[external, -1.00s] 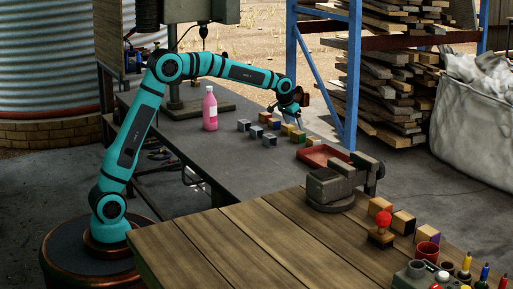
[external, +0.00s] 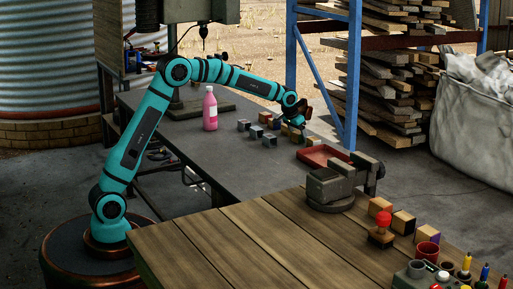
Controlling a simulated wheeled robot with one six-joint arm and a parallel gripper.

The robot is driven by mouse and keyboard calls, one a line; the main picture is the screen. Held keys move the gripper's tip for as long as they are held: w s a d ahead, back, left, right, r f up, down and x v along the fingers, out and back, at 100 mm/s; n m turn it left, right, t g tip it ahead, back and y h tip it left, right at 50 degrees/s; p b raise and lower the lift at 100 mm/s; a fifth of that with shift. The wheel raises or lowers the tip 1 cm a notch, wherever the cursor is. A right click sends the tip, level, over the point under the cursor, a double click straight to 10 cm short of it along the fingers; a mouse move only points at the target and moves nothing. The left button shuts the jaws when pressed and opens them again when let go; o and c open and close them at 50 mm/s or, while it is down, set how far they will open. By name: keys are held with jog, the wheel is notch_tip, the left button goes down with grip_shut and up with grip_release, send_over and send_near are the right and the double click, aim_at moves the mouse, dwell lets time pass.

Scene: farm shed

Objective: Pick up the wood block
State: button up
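Several small blocks stand in a cluster on the dark bench (external: 235,160), some grey or dark, some with yellowish or wood-toned faces. A grey block (external: 243,125) is at the cluster's left, and a green-tinted block (external: 270,140) is near its front. A wood-toned block (external: 297,136) is at the right, just under my gripper. My gripper (external: 299,123) points down close over the right end of the cluster and partly hides the blocks there. It is too small to tell whether its fingers are open, or whether they touch a block.
A pink bottle (external: 210,109) stands left of the blocks. A red tray (external: 322,155) lies to their right, near a grey vise (external: 331,186). A blue rack post (external: 353,80) rises behind.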

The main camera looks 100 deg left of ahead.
jog(key=c, duration=0.8)
jog(key=shift+r, duration=0.1)
notch_tip(320, 180, up, 28)
jog(key=shift+f, duration=0.1)
